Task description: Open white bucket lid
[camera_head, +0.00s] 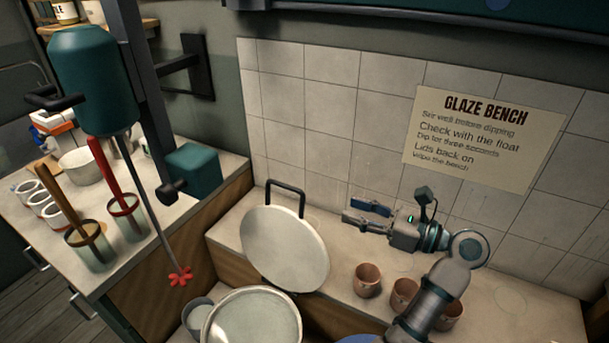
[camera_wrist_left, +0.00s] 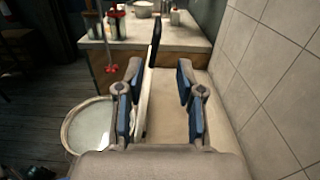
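The round white lid (camera_head: 284,248) stands steeply tilted behind the bucket, its dark handle (camera_head: 287,186) at the top. The white bucket (camera_head: 205,333) is uncovered, with pale liquid inside; it also shows at lower left in the left wrist view (camera_wrist_left: 68,140). My left gripper (camera_head: 362,213) is open and empty, right of the lid and apart from it. In the left wrist view its fingers (camera_wrist_left: 157,98) are spread, and the lid (camera_wrist_left: 147,95) appears nearly edge-on beyond them. I cannot tell whether the lid's lower edge touches the bucket or the bench.
Several small clay cups (camera_head: 367,280) stand on the bench near my left arm. A tiled wall (camera_head: 340,105) with a sign (camera_head: 480,135) rises behind. A teal mixer (camera_head: 95,80) with a red paddle (camera_head: 180,276) hangs at left. Another counter (camera_head: 150,215) holds pots and brushes.

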